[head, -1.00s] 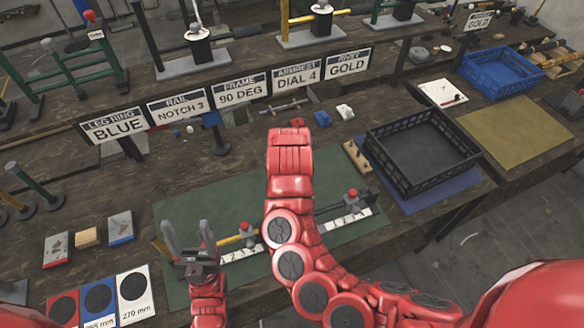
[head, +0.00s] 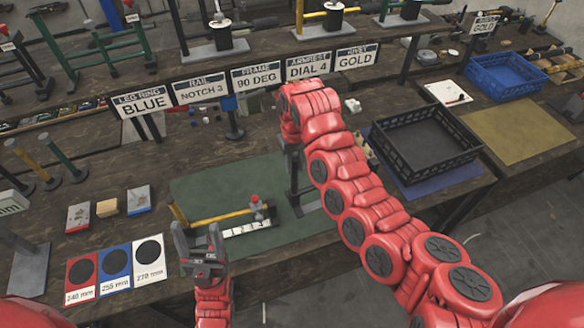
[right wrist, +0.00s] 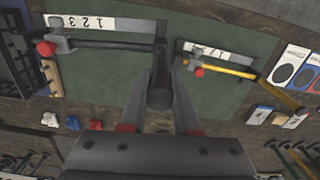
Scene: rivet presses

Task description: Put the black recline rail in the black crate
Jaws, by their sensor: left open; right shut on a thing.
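The black recline rail (right wrist: 110,44) lies along a numbered white strip on the green mat in the right wrist view, with a red-knobbed slider at its far end. My right gripper (right wrist: 165,95) is shut on the rail's near end, which stands up between the fingers. In the head view my right gripper (head: 296,195) points down at the mat, and my arm hides most of the rail. The black crate (head: 445,166) stands empty to the right of my right arm. My left gripper (head: 198,235) is open and empty, just in front of the yellow rail's left end.
The yellow rail (head: 222,216) lies on the green mat (head: 205,187) with its own red-knobbed slider. Size cards (head: 115,270) lie at the left. Labelled signs (head: 200,89) stand behind. A blue crate (head: 505,75) is at the back right.

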